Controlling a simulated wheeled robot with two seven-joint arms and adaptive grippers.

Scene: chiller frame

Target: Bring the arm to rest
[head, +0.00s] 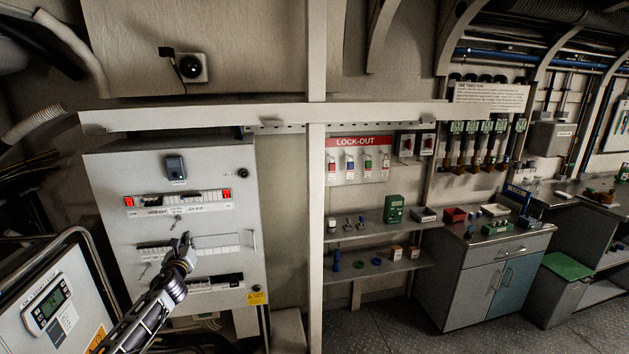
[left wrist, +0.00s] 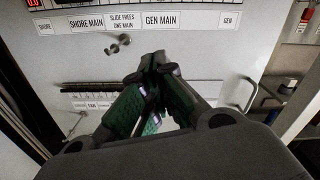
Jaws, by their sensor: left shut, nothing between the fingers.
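My left gripper (head: 184,241) is shut and empty, raised in front of the white electrical panel (head: 110,180) in the head view. In the left wrist view my left gripper (left wrist: 155,62) has its fingertips together, just below a small metal key-like piece (left wrist: 118,44) on the panel face. The panel has labels reading SHORE MAIN (left wrist: 87,22) and GEN MAIN (left wrist: 163,20). Whether the fingertips touch the panel cannot be told. My right gripper is not in view.
A meter box (head: 47,308) stands at the lower left, near my left arm. A post (head: 317,230) stands right of the panel. Shelves (head: 375,268) and a grey cabinet (head: 480,285) are further right. The floor (head: 385,325) before the shelves looks clear.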

